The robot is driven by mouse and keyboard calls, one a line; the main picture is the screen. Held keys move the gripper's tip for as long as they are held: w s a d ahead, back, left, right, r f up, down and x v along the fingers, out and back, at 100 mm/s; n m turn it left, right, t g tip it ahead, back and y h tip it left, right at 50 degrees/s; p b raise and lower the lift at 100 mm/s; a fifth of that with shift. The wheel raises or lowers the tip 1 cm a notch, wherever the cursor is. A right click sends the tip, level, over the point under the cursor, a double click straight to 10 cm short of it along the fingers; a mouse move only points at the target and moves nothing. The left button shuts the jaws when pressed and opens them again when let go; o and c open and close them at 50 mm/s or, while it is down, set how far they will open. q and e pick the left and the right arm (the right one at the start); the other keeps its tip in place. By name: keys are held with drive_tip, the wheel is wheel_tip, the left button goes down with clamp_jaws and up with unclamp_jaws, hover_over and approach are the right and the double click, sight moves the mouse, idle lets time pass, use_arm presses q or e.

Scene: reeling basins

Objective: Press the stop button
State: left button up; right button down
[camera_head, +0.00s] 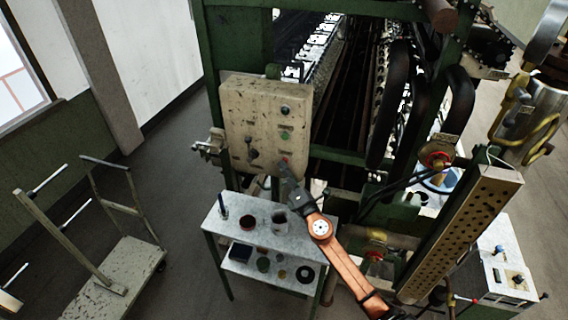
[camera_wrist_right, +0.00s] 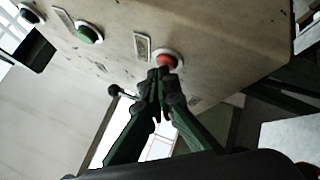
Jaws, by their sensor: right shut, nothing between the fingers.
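The control panel (camera_head: 262,118) is a worn cream box on the green machine frame. The red stop button (camera_wrist_right: 167,62) sits low on its face, with a small label plate beside it. In the head view the red button (camera_head: 284,161) is partly hidden by my right gripper (camera_head: 286,172). My right gripper is shut and empty, and in the right wrist view its fingertips (camera_wrist_right: 158,76) are right at the lower edge of the red button. I cannot tell whether they touch it. My left gripper is not in view.
A green button (camera_wrist_right: 90,33) and a dark knob (camera_head: 285,109) are on the same panel. A small grey table (camera_head: 250,207) with cups and jars stands below. A cart (camera_head: 115,280) is at left. A perforated beam (camera_head: 460,235) stands at right.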

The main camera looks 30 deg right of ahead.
drive_tip(key=shift+s, duration=0.1)
idle(0.5)
drive_tip(key=shift+s+a, duration=0.45)
drive_tip(key=shift+a, duration=0.1)
drive_tip(key=shift+p, duration=0.3)
drive_tip(key=s+a+p, duration=0.1)
drive_tip(key=s+a, duration=0.2)
drive_tip(key=shift+s+a, duration=0.15)
drive_tip(key=shift+a, duration=0.25)
idle(0.5)
